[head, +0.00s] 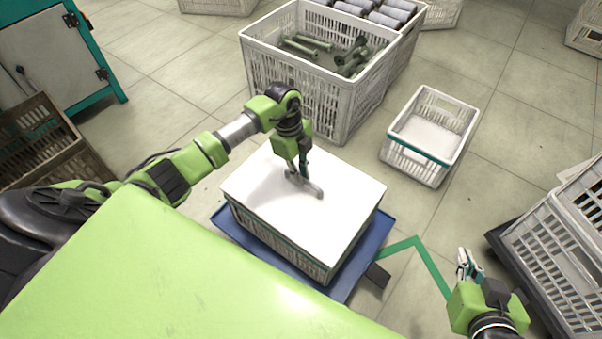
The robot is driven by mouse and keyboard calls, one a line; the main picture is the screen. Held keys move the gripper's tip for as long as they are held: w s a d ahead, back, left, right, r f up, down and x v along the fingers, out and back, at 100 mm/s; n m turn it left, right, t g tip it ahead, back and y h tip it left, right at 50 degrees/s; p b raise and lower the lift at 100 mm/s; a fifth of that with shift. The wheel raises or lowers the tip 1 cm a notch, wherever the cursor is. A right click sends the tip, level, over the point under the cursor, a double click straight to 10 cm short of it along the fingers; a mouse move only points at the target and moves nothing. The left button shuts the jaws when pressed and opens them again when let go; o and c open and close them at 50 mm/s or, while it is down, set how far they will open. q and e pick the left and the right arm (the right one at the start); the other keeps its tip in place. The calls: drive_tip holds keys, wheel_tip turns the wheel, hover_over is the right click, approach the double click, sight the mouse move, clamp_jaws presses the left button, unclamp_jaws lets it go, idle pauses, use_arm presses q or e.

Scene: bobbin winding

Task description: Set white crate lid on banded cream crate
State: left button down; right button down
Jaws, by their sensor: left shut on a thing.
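The white crate lid (260,205) is a flat white panel with a grey handle bar on top. My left gripper (303,180) is shut on this handle near the lid's middle. The lid covers the top of a cream slatted crate (285,255), whose side shows below the lid's front edge with a greenish band. I cannot tell whether the lid rests on the rim or hangs slightly above it. The crate's inside is hidden. My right gripper (468,264) is at the lower right, away from the lid; its opening is unclear.
The crate stands on a blue platform (222,219). A large crate (300,95) with green and grey bobbins stands behind. A small open crate with a teal band (432,155) stands right. Grey crates (565,240) stand far right. A green line (428,262) marks the floor.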

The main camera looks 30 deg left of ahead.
use_arm(q)
drive_tip(key=shift+f, duration=0.45)
drive_tip(key=shift+f+b, duration=0.45)
use_arm(e)
drive_tip(key=w+r+t, duration=0.1)
drive_tip(key=w+a+r, duration=0.1)
drive_tip(key=r, duration=0.1)
drive_tip(key=w+r+t, duration=0.1)
drive_tip(key=shift+a+r+t+y, duration=0.15)
drive_tip(key=shift+r+t+y, duration=0.15)
drive_tip(key=shift+r+y, duration=0.1)
drive_tip(key=shift+f, duration=0.15)
use_arm(q)
drive_tip(key=c, duration=2)
unclamp_jaws()
use_arm(e)
drive_tip(key=shift+f, duration=0.1)
drive_tip(key=shift+s, duration=0.1)
